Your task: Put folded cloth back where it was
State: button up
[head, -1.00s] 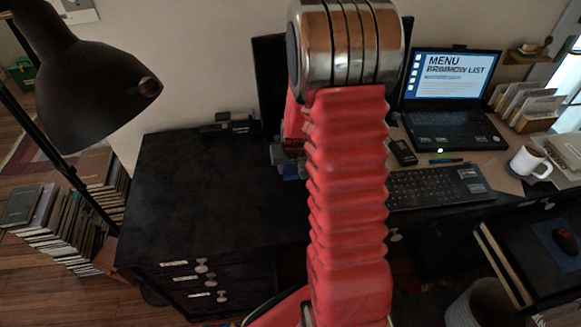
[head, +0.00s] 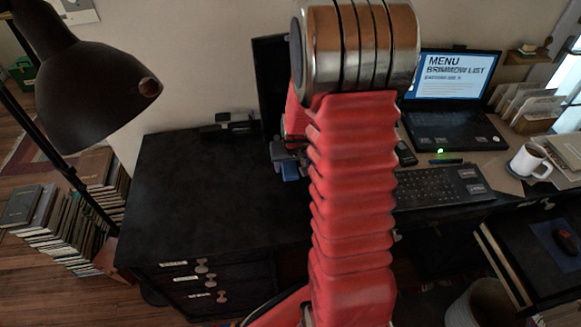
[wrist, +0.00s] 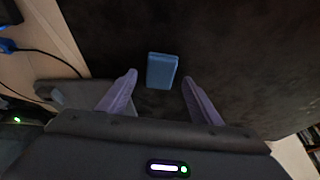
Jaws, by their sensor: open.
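The folded cloth appears to be the small blue block-like thing (wrist: 161,71) on the dark desk top in the wrist view. My gripper (wrist: 159,79) is open, with its purple-grey fingers spread left and right of the cloth's near end. Most of the cloth lies beyond the fingertips, and I see a gap on both sides. In the head view my red arm hides much of the gripper (head: 283,155). A small blue patch (head: 291,172) shows just below it there; I cannot tell whether it is the cloth.
The black desk top (head: 205,190) is clear on the left. A lamp (head: 85,85) hangs over its left side. A laptop (head: 452,100), keyboard (head: 440,186) and white mug (head: 528,160) stand on the right. A cable (wrist: 45,58) runs at the wrist view's left.

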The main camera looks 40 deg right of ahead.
jog(key=v, duration=0.9)
jog(key=shift+r, duration=0.2)
jog(key=shift+s, duration=0.1)
jog(key=s+a+r+n+t, duration=0.15)
jog(key=s+a+r, duration=0.35)
jog(key=a+r, duration=0.65)
jog(key=s+a+r+n+y, duration=0.1)
jog(key=s+a+r+n, duration=0.2)
jog(key=s+a, duration=0.7)
notch_tip(320, 180, up, 3)
jog(key=shift+s+a+f+n+y, duration=0.15)
jog(key=shift+s+a+n+y, duration=0.25)
jog(key=shift+s, duration=0.3)
jog(key=shift+d, duration=0.1)
dwell(0.7)
